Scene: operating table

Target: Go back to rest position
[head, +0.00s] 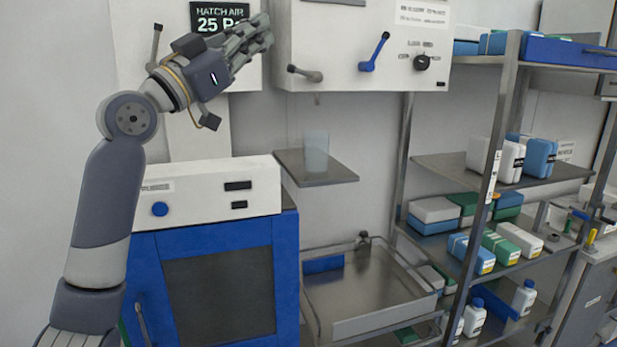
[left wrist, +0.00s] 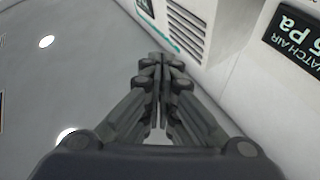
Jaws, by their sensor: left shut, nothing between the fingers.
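My left arm rises from the lower left of the head view. My left gripper (head: 259,32) is raised in front of the white wall unit, near the dark "HATCH AIR" display (head: 219,15). In the left wrist view my left gripper (left wrist: 161,62) has its fingers together with nothing between them. The display also shows in the left wrist view (left wrist: 296,38), to the right of the fingers. I cannot tell whether the fingers touch the unit. My right gripper is in neither view.
A white panel with a blue lever (head: 374,52) hangs right of the gripper. A translucent cup (head: 316,152) stands on a small wall shelf (head: 330,178). Below are a blue cabinet (head: 146,285) and a steel tray (head: 372,326). A rack with several boxes (head: 520,242) stands at right.

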